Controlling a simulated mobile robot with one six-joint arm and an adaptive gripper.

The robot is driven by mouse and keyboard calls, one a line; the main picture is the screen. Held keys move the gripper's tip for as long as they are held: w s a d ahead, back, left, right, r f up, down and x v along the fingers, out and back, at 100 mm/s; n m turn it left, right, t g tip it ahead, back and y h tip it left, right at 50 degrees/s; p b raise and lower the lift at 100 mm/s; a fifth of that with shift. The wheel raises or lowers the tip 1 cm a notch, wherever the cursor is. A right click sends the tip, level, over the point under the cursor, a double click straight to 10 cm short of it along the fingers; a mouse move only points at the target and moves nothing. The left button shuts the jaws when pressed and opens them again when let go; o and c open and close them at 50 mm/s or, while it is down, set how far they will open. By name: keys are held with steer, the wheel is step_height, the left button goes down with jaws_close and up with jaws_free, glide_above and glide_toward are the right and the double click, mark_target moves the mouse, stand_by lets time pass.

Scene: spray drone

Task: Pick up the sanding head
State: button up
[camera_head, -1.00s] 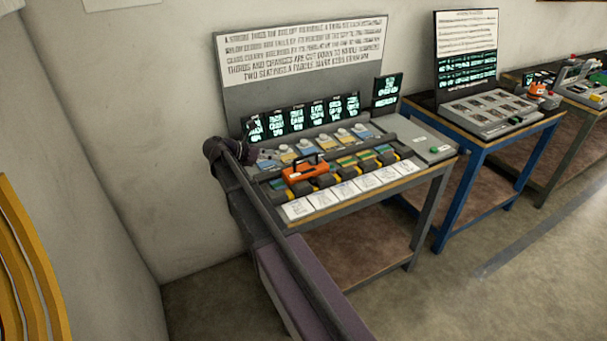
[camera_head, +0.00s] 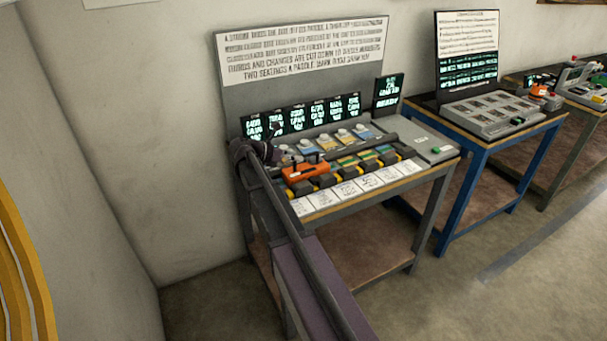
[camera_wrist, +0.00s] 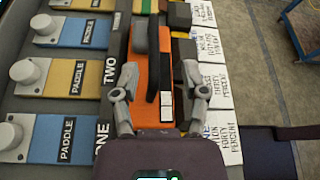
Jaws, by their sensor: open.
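An orange block-shaped tool with a black handle bar, which looks to be the sanding head (camera_head: 303,171), sits on the left part of the grey workbench (camera_head: 437,172). In the wrist view the sanding head (camera_wrist: 141,102) lies between the two fingers of my gripper (camera_wrist: 159,78). The fingers are open, one on each side of its orange body and black handle. Whether they touch it I cannot tell. In the head view my arm's end covers the left end of the bench, and my fingers cannot be made out.
Blue and yellow paddle plates with white knobs (camera_wrist: 48,25) lie left of the tool in the wrist view. White printed cards (camera_wrist: 208,45) line the right. Small dark screens (camera_head: 297,116) and a tall sign board (camera_head: 303,50) stand behind. A blue-legged table (camera_head: 459,185) is to the right.

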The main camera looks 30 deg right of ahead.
mark_target(307, 156)
steer(key=shift+d, duration=0.1)
steer(key=shift+w+b+x, duration=0.15)
steer(key=shift+b+x, duration=0.3)
steer(key=shift+x, duration=0.8)
steer(key=shift+w+b+x, duration=0.1)
steer(key=shift+b+x, duration=0.3)
steer(key=shift+x, duration=0.9)
steer(key=shift+r, duration=0.1)
jaws_close()
